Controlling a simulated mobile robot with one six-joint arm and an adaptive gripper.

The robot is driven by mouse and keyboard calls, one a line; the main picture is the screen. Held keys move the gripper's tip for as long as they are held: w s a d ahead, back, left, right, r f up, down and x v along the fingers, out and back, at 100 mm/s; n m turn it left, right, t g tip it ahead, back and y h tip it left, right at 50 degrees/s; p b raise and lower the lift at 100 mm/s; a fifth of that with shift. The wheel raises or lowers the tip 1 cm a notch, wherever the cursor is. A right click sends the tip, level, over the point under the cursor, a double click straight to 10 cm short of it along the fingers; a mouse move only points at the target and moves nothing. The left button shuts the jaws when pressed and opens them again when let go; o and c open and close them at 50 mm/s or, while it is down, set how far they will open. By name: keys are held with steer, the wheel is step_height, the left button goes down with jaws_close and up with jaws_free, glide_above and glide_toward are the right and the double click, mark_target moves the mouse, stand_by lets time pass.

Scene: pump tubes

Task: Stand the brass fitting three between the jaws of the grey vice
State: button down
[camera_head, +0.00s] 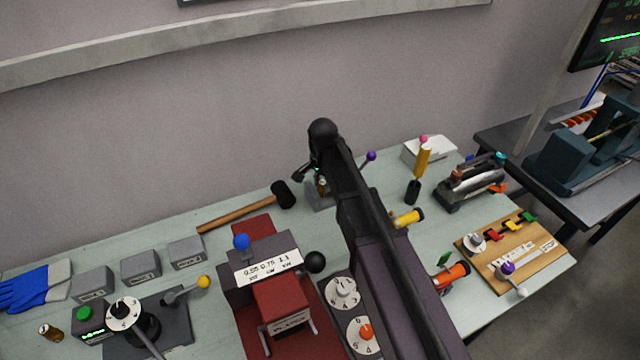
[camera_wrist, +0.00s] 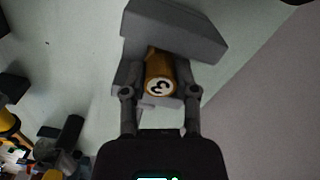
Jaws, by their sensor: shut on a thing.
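The brass fitting three (camera_wrist: 160,75) is a gold cylinder with a white end disc marked 3, facing the wrist camera. My gripper (camera_wrist: 160,92) is shut on it, one finger on each side. The grey vice (camera_wrist: 175,30) shows around and behind the fitting in the wrist view, one jaw block beyond it. The fitting looks in line with the gap between the jaws; how deep it sits is hidden. In the head view the vice (camera_head: 318,201) is partly hidden by my arm, and the fitting (camera_head: 321,186) shows small above it, roughly upright.
A black-headed mallet (camera_head: 245,207) lies left of the vice. A red device (camera_head: 282,306) stands in front. A purple-knobbed lever (camera_head: 369,157) is just right of the vice, with a yellow cylinder (camera_head: 408,218) farther right. Another brass piece (camera_head: 50,332) stands at far left.

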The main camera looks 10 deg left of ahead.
mark_target(323, 182)
steer(key=shift+f, duration=0.15)
steer(key=shift+c, duration=1.9)
jaws_free()
steer(key=shift+r, duration=0.2)
step_height(323, 182, up, 12)
steer(key=p, duration=1.2)
steer(key=shift+d, duration=0.1)
